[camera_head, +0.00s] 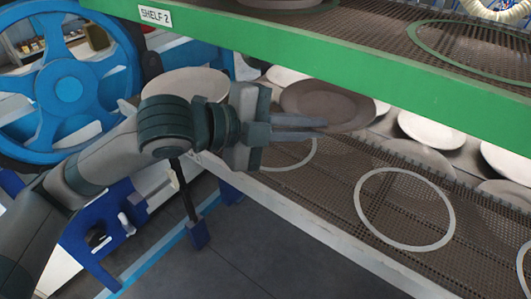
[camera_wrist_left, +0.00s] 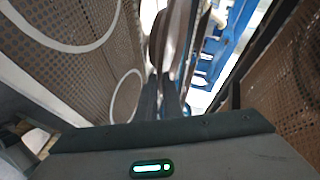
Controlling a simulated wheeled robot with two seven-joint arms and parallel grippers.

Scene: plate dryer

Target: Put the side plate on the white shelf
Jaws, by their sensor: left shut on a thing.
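The side plate (camera_head: 325,100), grey-brown and round, is in the fingers of my left gripper (camera_head: 312,128) in the head view. The fingers are shut on its near rim, and the plate is roughly level above the white shelf's mesh. In the left wrist view the plate (camera_wrist_left: 174,38) shows nearly edge-on, between the fingers (camera_wrist_left: 160,100). The white shelf (camera_head: 345,250) is the lower one, with a white front edge and brown mesh marked with white rings (camera_head: 405,247). I cannot tell whether the plate touches anything behind it. My right gripper is out of view.
The green shelf (camera_head: 330,60), labelled SHELF 2, runs above the white one and limits height. White plates (camera_head: 430,130) stand at the back of the lower level. Another pale plate (camera_head: 185,82) is behind my left arm. A blue wheel (camera_head: 68,90) stands at the left.

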